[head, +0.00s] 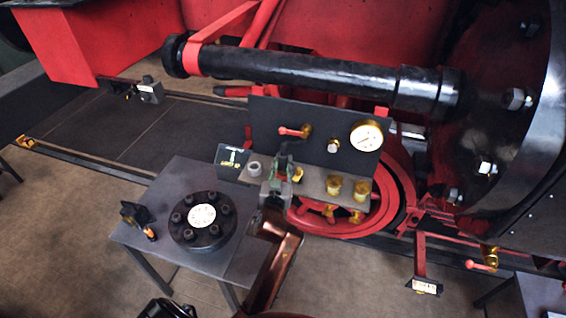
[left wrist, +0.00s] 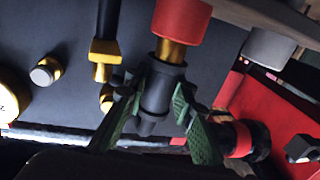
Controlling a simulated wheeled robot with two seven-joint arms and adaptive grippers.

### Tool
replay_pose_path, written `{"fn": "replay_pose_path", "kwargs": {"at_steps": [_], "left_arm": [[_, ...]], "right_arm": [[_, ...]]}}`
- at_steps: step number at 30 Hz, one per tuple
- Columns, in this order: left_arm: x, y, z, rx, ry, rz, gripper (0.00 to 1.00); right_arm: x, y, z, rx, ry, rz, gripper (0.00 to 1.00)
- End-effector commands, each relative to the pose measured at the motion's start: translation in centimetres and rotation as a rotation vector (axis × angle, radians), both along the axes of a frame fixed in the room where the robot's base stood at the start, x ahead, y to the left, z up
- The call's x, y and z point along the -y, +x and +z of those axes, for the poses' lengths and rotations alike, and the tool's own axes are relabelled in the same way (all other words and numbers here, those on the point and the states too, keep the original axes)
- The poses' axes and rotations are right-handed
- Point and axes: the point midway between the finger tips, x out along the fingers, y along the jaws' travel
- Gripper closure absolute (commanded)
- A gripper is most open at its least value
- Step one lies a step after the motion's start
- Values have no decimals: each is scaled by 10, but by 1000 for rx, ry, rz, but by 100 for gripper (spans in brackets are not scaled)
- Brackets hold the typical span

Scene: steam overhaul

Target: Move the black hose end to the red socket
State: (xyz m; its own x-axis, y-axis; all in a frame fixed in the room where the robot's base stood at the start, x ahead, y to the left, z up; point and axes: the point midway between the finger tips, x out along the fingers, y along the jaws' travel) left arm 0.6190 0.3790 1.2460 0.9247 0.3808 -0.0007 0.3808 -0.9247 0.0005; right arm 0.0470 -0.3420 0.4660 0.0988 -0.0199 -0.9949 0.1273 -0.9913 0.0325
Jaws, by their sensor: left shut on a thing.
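My left gripper (head: 279,180) is at the small shelf in front of the dark gauge panel. In the left wrist view, its green fingers (left wrist: 155,112) are shut on a black fitting, the black hose end (left wrist: 158,92), one finger on each side. A brass neck (left wrist: 170,50) runs from the hose end up to a red cylinder, apparently the red socket (left wrist: 181,17). They look in line, but I cannot tell how far the end is seated. In the head view the gripper hides the hose end.
The dark panel (head: 262,117) carries a round gauge (head: 366,136) and a red-handled valve (head: 293,131). A grey socket (head: 254,168) and brass fittings (head: 334,186) are on the shelf, beside the gripper. A bolted black flange (head: 184,237) lies on the grey table (head: 178,175).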

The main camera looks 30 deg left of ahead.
Motion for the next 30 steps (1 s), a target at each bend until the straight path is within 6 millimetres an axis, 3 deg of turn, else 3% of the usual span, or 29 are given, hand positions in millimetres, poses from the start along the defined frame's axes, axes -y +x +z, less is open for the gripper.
{"fn": "replay_pose_path", "kwargs": {"at_steps": [12, 13, 21, 30], "left_arm": [[0, 0, -15, 1, 0, 0, 100], [0, 0, -13, 1, 2, 0, 75], [0, 0, -13, 1, 0, 0, 57], [0, 0, -13, -2, -1, 0, 57]], "right_arm": [[-2, 0, -11, 0, 2, -1, 100], [-2, 0, -10, 0, 2, -1, 100], [-4, 0, -10, 0, 4, -1, 100], [0, 0, -10, 0, 0, 1, 100]]}}
